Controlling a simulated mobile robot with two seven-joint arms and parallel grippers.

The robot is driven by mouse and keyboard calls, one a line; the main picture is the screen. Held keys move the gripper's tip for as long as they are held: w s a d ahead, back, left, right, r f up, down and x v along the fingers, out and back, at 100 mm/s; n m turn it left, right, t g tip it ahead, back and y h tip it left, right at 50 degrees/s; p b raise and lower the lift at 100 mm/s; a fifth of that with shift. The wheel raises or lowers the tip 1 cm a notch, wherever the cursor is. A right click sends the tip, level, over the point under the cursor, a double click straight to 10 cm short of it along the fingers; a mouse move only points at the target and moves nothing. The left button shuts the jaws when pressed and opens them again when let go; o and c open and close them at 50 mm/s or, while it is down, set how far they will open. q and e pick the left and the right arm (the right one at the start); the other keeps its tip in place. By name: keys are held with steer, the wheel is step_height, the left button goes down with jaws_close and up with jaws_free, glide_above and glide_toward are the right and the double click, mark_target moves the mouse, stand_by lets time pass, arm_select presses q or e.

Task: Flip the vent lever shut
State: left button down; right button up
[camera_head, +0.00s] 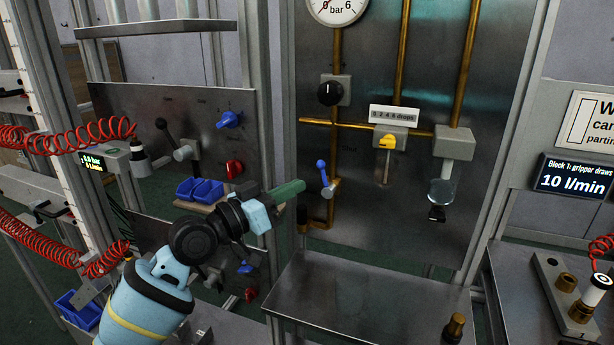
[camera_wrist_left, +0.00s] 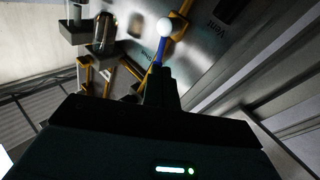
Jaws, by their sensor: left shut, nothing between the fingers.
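The vent lever (camera_head: 321,167) is a small blue lever on the steel panel, standing up and tilted slightly left in the head view. In the left wrist view the vent lever (camera_wrist_left: 158,51) shows a blue stem with a pale round knob, and lettering like "Vent" is on the panel beside it. My left gripper (camera_head: 302,186) is shut and empty, just left of the lever in the head view. In the left wrist view its dark fingertips (camera_wrist_left: 160,72) lie close to the lever's stem; I cannot tell whether they touch. My right gripper is not in view.
Brass pipes, a black knob (camera_head: 330,93), a yellow tap (camera_head: 387,142) and a gauge (camera_head: 337,8) are on the panel. A steel shelf (camera_head: 375,295) juts out below. A side panel with levers and blue bins (camera_head: 200,190) stands at left.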

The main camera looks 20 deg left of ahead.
mark_target(322, 172)
arm_select(q)
steer(key=x, duration=0.4)
steer(key=shift+w+d+p, duration=0.1)
steer(key=shift+w+p, duration=0.05)
steer(key=shift+p, duration=0.15)
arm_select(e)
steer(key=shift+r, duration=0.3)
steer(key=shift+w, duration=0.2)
arm_select(q)
steer(key=shift+w+d+r+m, duration=0.1)
steer(key=shift+d+r+m, duration=0.1)
steer(key=shift+r+m, duration=0.2)
steer(key=shift+d+r+p, duration=0.2)
steer(key=shift+d+p, duration=0.2)
steer(key=shift+p, duration=0.05)
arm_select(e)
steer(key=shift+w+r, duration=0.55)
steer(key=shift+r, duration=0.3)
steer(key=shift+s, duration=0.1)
